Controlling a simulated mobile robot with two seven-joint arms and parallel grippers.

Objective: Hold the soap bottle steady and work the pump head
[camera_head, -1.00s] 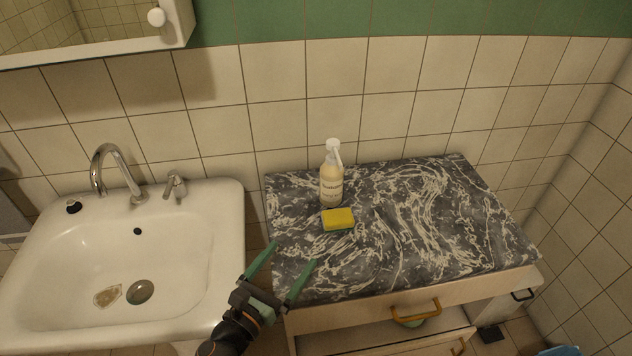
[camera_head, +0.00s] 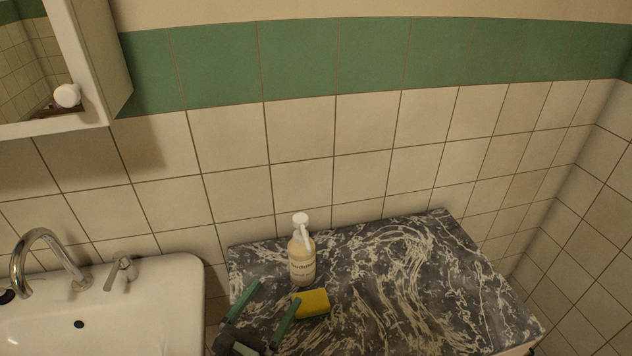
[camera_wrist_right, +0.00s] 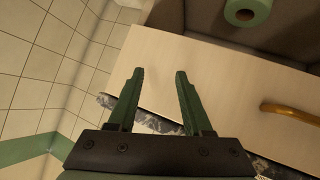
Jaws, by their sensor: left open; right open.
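The soap bottle (camera_head: 301,262) stands upright on the marbled countertop (camera_head: 400,290), near its back left. It has a cream body with a label and a white pump head (camera_head: 301,222) whose spout points down to the right. My left gripper (camera_head: 268,297) is open and empty at the front left of the bottle, apart from it. My right gripper (camera_wrist_right: 160,85) is open and empty in the right wrist view, in front of a pale cabinet front (camera_wrist_right: 215,85). The right gripper does not show in the head view.
A yellow sponge (camera_head: 312,303) with a green underside lies just in front of the bottle, close to my left gripper. A white sink (camera_head: 150,305) with a tap (camera_head: 45,255) is at left. The tiled wall (camera_head: 370,180) rises behind. The countertop's right half is clear.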

